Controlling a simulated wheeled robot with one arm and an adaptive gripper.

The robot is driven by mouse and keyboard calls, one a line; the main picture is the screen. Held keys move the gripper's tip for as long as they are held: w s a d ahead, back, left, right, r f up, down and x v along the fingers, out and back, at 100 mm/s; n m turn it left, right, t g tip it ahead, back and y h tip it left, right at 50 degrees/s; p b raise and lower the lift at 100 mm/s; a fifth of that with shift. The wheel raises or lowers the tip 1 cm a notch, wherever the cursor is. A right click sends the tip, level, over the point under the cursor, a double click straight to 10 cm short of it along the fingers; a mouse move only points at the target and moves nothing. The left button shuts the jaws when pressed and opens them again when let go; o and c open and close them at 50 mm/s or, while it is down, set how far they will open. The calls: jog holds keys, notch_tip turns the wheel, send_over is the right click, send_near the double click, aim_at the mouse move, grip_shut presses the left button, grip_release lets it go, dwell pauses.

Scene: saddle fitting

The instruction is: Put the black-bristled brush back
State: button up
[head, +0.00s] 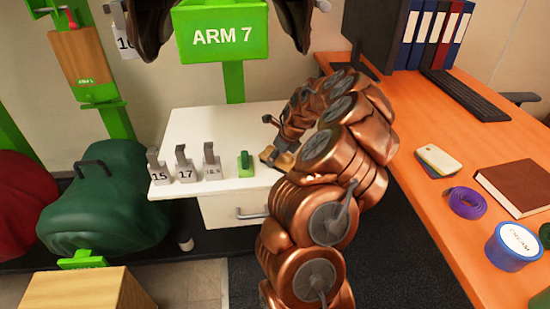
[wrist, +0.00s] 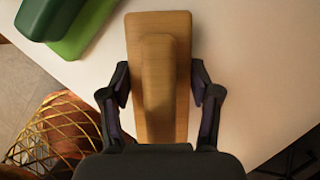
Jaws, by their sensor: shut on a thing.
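A wooden-backed brush (wrist: 183,110) with a raised wooden grip lies between the two dark fingers of my gripper (wrist: 160,88) in the wrist view. The fingers are shut on its sides. Its bristles are underneath and hidden in that view, so I cannot tell their colour there. In the head view the wooden brush (head: 284,160) is at the white tabletop (head: 224,116), under my gripper (head: 274,148). I cannot tell whether it touches the top. A green brush-like block (head: 245,161) stands just left of it; it also shows in the wrist view (wrist: 60,22).
Metal pieces numbered 15 (head: 158,172), 17 (head: 185,166) and a third (head: 211,166) line the white top's left front. An orange desk (head: 425,120) with folders and small items stands right. The white top's back is clear.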

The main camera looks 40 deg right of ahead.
jog(key=o, duration=1)
jog(key=shift+r, duration=0.4)
jog(key=p+v, duration=0.1)
jog(key=v, duration=0.8)
jog(key=shift+s+r, duration=0.15)
jog(key=shift+r, duration=0.15)
jog(key=shift+v, duration=0.9)
jog(key=shift+s, duration=0.15)
